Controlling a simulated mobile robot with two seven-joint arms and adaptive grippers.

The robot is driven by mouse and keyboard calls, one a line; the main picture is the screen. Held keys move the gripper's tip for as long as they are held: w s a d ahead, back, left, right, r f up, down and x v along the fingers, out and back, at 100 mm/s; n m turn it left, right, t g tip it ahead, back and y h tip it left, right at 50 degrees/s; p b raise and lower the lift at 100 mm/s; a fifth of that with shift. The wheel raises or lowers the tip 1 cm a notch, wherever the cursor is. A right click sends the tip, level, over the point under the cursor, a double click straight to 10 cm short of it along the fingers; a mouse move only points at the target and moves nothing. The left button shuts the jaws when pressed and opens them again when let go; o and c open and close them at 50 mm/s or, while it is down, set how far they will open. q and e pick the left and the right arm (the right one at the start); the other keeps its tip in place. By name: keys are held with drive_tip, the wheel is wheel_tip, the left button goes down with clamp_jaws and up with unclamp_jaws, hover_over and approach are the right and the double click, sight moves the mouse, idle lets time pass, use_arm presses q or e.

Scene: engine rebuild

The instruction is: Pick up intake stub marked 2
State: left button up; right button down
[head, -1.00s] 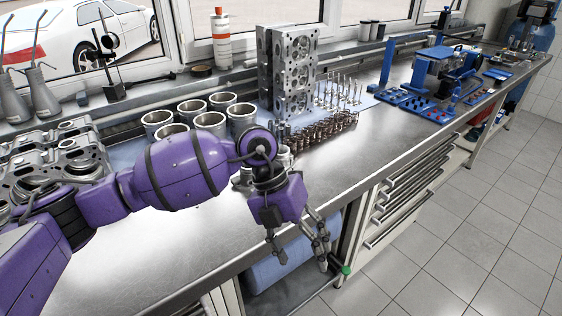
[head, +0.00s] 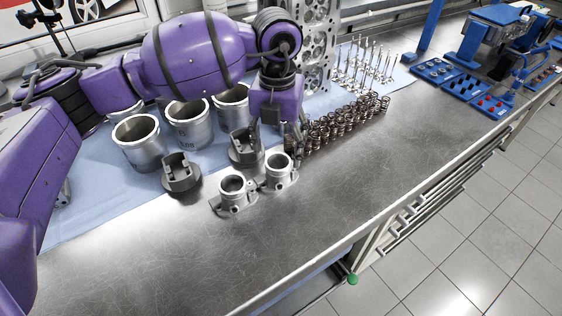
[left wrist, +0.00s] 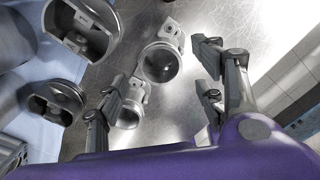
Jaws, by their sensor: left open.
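Two metal intake stubs stand on the bare steel bench in the head view. One stub (head: 234,193) is nearer. The other stub (head: 279,172) is just behind it to the right. Their numbers are not readable, so I cannot tell which is marked 2. My left gripper (head: 276,138) points down, above and behind the right stub. In the left wrist view, the open, empty left gripper (left wrist: 160,68) has its fingers either side of the larger-looking stub (left wrist: 161,63). The smaller-looking stub (left wrist: 130,114) lies close to the left finger. My right gripper is out of view.
Two dark pistons (head: 181,173) stand left of and behind the stubs, close to them. Cylinder liners (head: 138,142) stand on the blue cloth (head: 112,203). Copper springs (head: 345,122) are to the right. The bench front (head: 260,250) is clear.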

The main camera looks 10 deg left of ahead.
sight(277, 165)
use_arm(q)
drive_tip(key=shift+s+f, duration=0.2)
drive_tip(key=shift+f, duration=0.3)
drive_tip(key=shift+s+f, duration=0.15)
drive_tip(key=shift+f, duration=0.3)
drive_tip(key=f, duration=0.5)
drive_tip(key=shift+w+a, duration=0.2)
drive_tip(key=shift+w, duration=0.1)
drive_tip(key=c, duration=1.5)
